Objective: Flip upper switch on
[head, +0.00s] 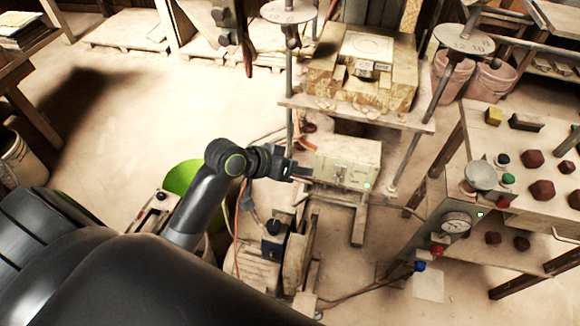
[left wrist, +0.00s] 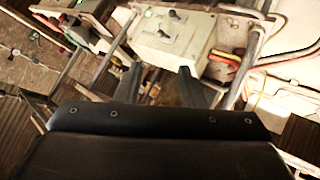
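A pale switch box (head: 347,163) stands on a small wooden stand below the press. In the left wrist view the box (left wrist: 196,40) shows two small toggle switches, one nearer the top edge (left wrist: 175,15) and one lower (left wrist: 163,33). Each has a light label or lamp beside it; their exact lever positions are too small to tell. My left gripper (head: 300,172) is just left of the box in the head view. In the left wrist view its two fingers (left wrist: 158,78) are spread and empty, pointing at the box, apart from the switches. My right gripper is not in view.
The press (head: 363,75) with its wooden shelf stands above the box, between metal posts. A control bench with a gauge (head: 456,222) and colored knobs is at right. Cables run around the box. Open dusty floor (head: 180,90) lies at left.

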